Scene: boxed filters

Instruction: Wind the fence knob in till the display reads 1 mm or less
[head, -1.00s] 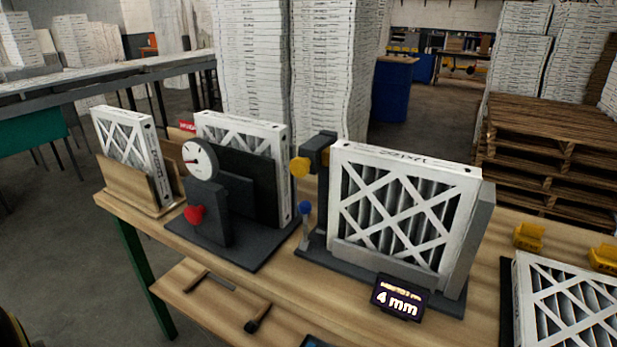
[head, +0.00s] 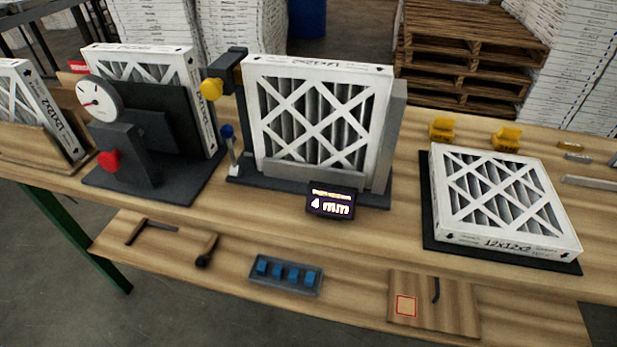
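The fence fixture holds an upright white-framed pleated filter (head: 318,115) on a dark base on the bench. A yellow knob (head: 211,88) sits at the left end of a dark bracket (head: 229,68) at the fixture's upper left. A blue-topped lever (head: 228,132) stands below the knob. A grey fence plate (head: 394,130) stands along the filter's right side. The small display (head: 331,202) in front of the fixture reads 4 mm. Neither of my grippers shows in the head view.
Left of the fixture stands a dial gauge (head: 100,98) stand with a red knob (head: 108,161) and another filter. A flat filter (head: 500,205) lies on a black mat at right, with yellow clips (head: 441,129) behind. A lower shelf holds a blue-block tray (head: 287,274).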

